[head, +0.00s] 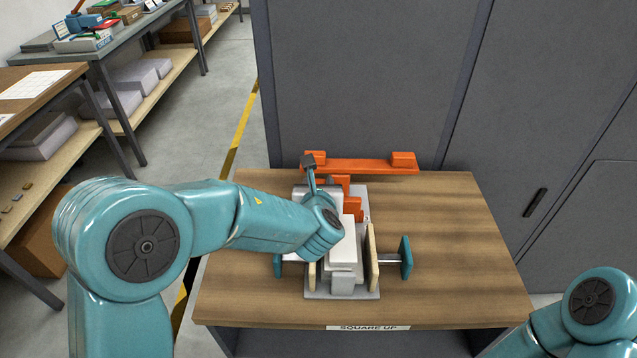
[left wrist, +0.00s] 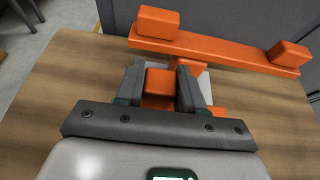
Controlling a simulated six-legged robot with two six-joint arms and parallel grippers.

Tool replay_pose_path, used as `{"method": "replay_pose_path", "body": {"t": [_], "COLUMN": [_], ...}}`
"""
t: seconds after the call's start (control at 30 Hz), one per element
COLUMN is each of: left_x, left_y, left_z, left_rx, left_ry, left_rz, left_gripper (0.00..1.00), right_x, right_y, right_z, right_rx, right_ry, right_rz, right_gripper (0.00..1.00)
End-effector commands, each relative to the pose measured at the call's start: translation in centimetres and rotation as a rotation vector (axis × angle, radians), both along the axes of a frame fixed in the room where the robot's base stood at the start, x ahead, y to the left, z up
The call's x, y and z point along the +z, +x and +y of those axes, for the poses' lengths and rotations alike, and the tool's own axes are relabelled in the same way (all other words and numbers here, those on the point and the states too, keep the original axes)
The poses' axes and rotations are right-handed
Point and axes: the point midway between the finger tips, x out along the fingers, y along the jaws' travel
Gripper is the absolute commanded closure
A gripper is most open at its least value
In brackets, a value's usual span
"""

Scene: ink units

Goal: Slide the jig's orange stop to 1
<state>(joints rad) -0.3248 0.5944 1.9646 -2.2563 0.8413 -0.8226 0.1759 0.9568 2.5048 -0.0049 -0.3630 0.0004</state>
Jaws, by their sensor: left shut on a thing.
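The stop's crossbar also shows in the left wrist view (left wrist: 215,52). My left gripper (left wrist: 160,76) is shut on an orange upright block of the stop, one dark finger on each side. In the head view my left arm partly hides the jig's left side. My right gripper is out of view.
The wooden table (head: 460,225) is clear to the right of the jig. Teal end plates (head: 406,258) stick out at the jig's sides. A "SQUARE UP" label (head: 368,328) is on the front edge. A grey cabinet (head: 360,80) stands close behind. Cluttered shelves are at left.

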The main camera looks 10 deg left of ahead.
Motion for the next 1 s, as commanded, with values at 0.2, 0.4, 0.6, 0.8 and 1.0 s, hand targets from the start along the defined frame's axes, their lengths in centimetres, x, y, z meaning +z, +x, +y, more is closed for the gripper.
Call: {"method": "replay_pose_path", "body": {"t": [0.2,0.4,0.6,0.8,1.0], "left_x": [-0.3,-0.1,-0.1,-0.1,0.0], "left_y": [-4.2,-5.3,-5.4,-5.3,-5.4], "left_z": [-1.0,-1.1,-1.1,-1.1,-1.1], "left_rx": [-0.003,-0.001,-0.002,-0.001,-0.001], "left_ry": [-0.003,0.000,-0.001,-0.001,0.000], "left_rz": [-0.005,-0.001,0.002,0.001,0.000], "left_gripper": [1.00,1.00,1.00,0.40,0.40], "right_x": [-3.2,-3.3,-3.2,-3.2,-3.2], "right_y": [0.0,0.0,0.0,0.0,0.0], "right_z": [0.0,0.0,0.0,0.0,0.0], "right_rx": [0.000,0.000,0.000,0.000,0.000], "right_ry": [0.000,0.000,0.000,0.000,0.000], "right_rz": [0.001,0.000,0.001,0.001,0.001], "right_gripper": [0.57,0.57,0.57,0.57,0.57]}}
